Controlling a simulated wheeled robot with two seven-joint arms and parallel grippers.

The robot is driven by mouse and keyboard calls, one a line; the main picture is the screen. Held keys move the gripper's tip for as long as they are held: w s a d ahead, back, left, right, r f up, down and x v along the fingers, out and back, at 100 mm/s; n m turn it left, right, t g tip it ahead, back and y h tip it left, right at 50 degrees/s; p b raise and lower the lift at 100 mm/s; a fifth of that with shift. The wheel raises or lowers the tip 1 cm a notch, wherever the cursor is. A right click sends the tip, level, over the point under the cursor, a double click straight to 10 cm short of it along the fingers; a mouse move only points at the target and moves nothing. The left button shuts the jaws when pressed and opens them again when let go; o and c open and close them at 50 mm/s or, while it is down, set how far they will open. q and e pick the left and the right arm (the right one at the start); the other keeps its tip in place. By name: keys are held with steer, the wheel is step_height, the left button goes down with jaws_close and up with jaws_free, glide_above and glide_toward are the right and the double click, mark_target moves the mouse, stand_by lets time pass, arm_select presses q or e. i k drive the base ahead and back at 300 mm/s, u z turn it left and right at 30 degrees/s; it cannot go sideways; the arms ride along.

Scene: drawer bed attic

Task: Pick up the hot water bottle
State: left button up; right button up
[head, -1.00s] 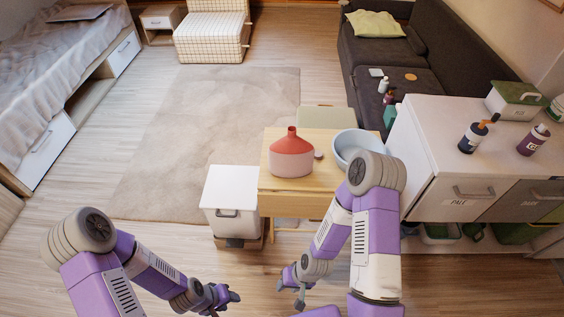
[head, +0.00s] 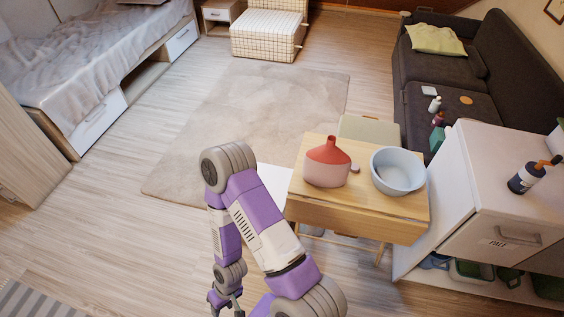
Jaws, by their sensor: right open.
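The hot water bottle (head: 327,168), pink below with a red sloping top and short neck, stands upright on the small wooden table (head: 360,228). My right gripper (head: 228,309) is low at the bottom edge of the head view, left of the table and well apart from the bottle. It is open, with nothing seen between its fingers. My right arm hides part of the floor and of a white box left of the table. My left gripper is not in view.
A pale blue bowl (head: 398,172) and a small round item (head: 355,169) share the tabletop with the bottle. A pale stool (head: 368,130) stands behind the table, a white cabinet (head: 490,195) to its right. Floor at the left is clear.

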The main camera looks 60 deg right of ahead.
mark_target(325, 166)
steer(key=i, duration=1.3)
steer(key=z, duration=2.45)
